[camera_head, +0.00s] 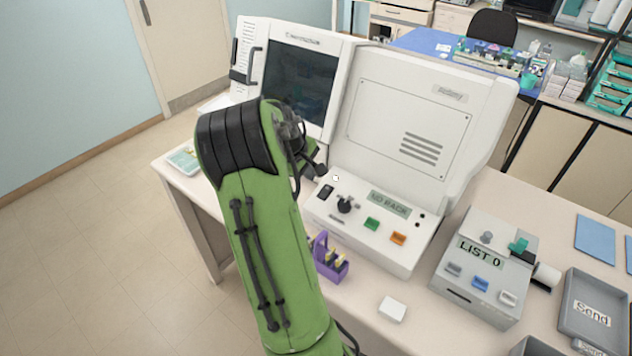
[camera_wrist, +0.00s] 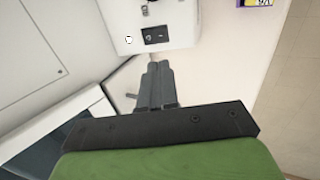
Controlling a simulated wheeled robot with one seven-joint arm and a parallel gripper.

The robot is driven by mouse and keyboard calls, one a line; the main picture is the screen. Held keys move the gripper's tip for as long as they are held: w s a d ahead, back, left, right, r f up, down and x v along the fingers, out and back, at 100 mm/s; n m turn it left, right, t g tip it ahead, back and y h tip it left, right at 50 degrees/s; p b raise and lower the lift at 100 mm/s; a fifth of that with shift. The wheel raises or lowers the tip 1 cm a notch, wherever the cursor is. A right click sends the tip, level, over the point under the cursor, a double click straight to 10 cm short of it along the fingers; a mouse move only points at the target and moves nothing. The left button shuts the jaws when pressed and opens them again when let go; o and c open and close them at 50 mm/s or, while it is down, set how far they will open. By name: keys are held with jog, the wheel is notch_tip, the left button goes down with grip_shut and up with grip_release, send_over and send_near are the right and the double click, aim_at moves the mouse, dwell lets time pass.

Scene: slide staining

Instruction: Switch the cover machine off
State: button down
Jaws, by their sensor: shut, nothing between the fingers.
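The white machine (camera_head: 440,115) has a sloped front panel with a "NO RACK" display (camera_head: 389,204). I take it to be the cover machine, though I read no such name on it. A black rocker switch (camera_head: 326,191) is at the panel's left end; it also shows in the wrist view (camera_wrist: 155,35). Its on or off position is too small to tell. My gripper (camera_head: 321,171) is shut and empty, close to the panel's left end. In the wrist view its fingertips (camera_wrist: 153,58) point towards the switch, with a small gap in the picture. Contact is not visible.
A black knob (camera_head: 345,205), a green button (camera_head: 372,223) and an orange button (camera_head: 398,238) lie right of the switch. A machine with a dark screen (camera_head: 301,85) stands left. A purple holder (camera_head: 329,258) stands in front. A "LIST 0" device (camera_head: 484,262) stands right.

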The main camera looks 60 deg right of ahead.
jog(key=r, duration=0.1)
jog(key=p, duration=0.2)
send_near(327, 188)
jog(key=x, duration=0.6)
jog(key=shift+s+d+f, duration=0.1)
jog(key=shift+d+f, duration=0.05)
jog(key=shift+f, duration=0.1)
jog(key=shift+f+b, duration=0.15)
jog(key=shift+b, duration=0.15)
jog(key=shift+f, duration=0.1)
